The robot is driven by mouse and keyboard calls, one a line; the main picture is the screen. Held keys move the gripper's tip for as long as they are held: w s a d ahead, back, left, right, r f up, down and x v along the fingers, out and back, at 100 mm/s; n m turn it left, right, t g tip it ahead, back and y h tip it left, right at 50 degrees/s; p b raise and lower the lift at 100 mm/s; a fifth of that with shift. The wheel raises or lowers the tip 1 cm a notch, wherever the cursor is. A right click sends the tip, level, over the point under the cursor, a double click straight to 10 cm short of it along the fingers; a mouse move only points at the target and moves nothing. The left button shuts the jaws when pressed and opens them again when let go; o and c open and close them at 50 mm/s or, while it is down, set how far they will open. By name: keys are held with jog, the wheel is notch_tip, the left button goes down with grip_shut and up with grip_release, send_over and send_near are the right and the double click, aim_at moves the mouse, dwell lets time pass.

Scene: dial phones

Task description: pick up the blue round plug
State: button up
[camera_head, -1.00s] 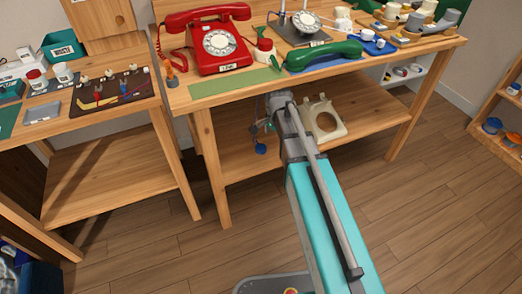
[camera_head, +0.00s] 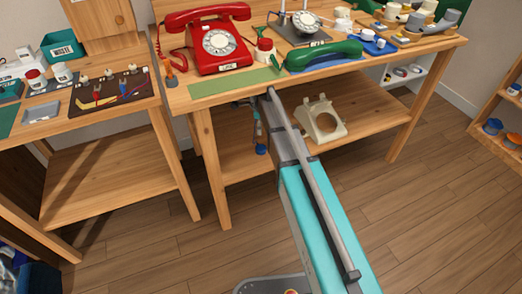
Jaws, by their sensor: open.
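A small blue round piece (camera_head: 261,149), which looks like the blue round plug, shows low under the middle bench, in front of or at the lower shelf. I cannot tell whether it rests on the shelf or hangs. My gripper (camera_head: 257,128) is just above it, under the bench top, pointing down and partly hidden behind my arm. Its jaws are open, and the fingertips are small and hard to make out. I see no clear contact between the fingers and the blue piece.
The bench top (camera_head: 222,89) overhangs my gripper and carries a red phone (camera_head: 218,45) and a green handset (camera_head: 323,55). A cream phone shell (camera_head: 320,122) sits on the lower shelf (camera_head: 365,116) to the right. Bench legs stand on both sides.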

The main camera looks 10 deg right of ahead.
aim_at(261, 147)
jog(key=shift+f, duration=0.15)
notch_tip(261, 147, down, 6)
jog(key=b, duration=0.7)
jog(key=shift+f, duration=0.25)
jog(key=shift+f, duration=0.15)
jog(key=f+b, duration=0.3)
jog(key=shift+s+d, duration=0.25)
jog(key=shift+s, duration=0.05)
jog(key=shift+f+b, duration=0.95)
jog(key=shift+b, duration=0.1)
jog(key=c, duration=1)
